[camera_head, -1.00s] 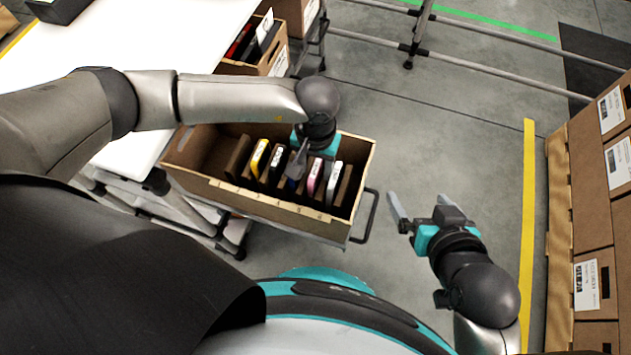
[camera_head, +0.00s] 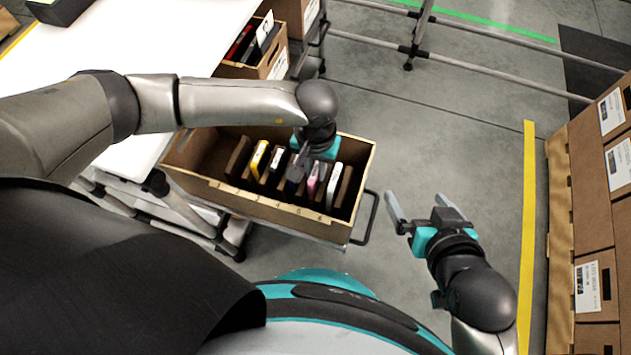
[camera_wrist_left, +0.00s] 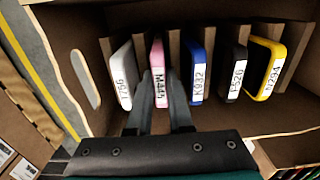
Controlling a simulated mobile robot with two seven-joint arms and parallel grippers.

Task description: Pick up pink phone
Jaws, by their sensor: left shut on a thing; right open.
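The pink phone (camera_head: 312,182) stands on edge in a slot of the open brown carton (camera_head: 240,197). It also shows in the left wrist view (camera_wrist_left: 158,62), with a white label. My left gripper (camera_head: 306,172) reaches down into the carton, and its fingers (camera_wrist_left: 163,85) are shut on the pink phone, one on each side. The fingers hide part of the phone. My right gripper (camera_head: 415,200) is open and empty, to the right of the carton.
In the wrist view, a white phone (camera_wrist_left: 123,75) and a blue phone (camera_wrist_left: 197,70) flank the pink one. Black (camera_wrist_left: 233,72) and yellow (camera_wrist_left: 264,68) phones stand further right. Cardboard dividers separate them. Stacked boxes (camera_head: 600,230) stand at the far right.

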